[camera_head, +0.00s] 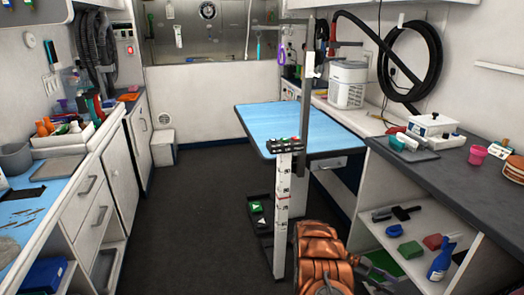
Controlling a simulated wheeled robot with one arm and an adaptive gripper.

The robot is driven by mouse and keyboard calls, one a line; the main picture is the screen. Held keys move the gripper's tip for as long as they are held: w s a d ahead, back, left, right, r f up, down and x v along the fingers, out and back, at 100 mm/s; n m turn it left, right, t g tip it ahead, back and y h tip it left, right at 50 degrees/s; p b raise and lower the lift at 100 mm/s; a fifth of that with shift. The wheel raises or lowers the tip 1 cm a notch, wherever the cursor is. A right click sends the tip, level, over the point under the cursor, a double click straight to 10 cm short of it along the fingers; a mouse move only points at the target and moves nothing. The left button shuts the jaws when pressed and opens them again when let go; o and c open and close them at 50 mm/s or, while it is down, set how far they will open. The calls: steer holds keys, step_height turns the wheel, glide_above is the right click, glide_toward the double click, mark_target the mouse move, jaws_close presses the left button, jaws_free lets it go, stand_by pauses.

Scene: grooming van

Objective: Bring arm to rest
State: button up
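A copper-orange, ribbed and rounded form at the bottom centre right of the head view looks like part of my arm, low and close to the camera. A white marked column (282,215) stands in front of the table.
Dark floor (190,220) is open at centre left. Drawers and a counter (140,98) line the left wall. The right counter (435,180) carries a white device (433,124) and a pink cup (478,155). A blue spray bottle (441,262) stands on the shelf below.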

steer(key=w+a+r+n+t+y+p, duration=0.1)
steer(key=w+a+r+n+t+p, duration=0.2)
steer(key=w+r+t, duration=0.8)
steer(key=w+a+r+n+t+y+p, duration=0.1)
steer(key=w+a+r+n+t, duration=0.3)
steer(key=w+r, duration=0.8)
steer(key=w+a+r+n+t+y+p, duration=0.25)
steer(key=a+r+n+y, duration=0.25)
steer(key=a+r, duration=0.4)
steer(key=w+a+r+n+t+y+p, duration=0.15)
steer(key=a+r+n+t+y, duration=0.35)
steer(key=a, duration=0.6)
steer(key=s+a+r+n+g+y+p, duration=0.2)
steer(key=s+a+r+n+g+y, duration=0.3)
steer(key=s, duration=0.7)
steer(key=s+a+r+n+g+p, duration=0.1)
steer(key=s+a+n+g, duration=0.1)
steer(key=s+a, duration=0.75)
steer(key=s+d+n+g+h+p, duration=0.1)
steer(key=s+d, duration=0.3)
steer(key=s, duration=0.8)
steer(key=s+d+f+g+h+p, duration=0.1)
steer(key=s+d+g, duration=0.3)
steer(key=s, duration=0.9)
steer(key=s+d+f+n+g+h+p, duration=0.1)
steer(key=s+d, duration=0.4)
steer(key=s, duration=0.7)
steer(key=shift+s+d+n+g+h, duration=0.3)
steer(key=shift+s+g+h, duration=0.1)
steer(key=shift+g+h, duration=0.4)
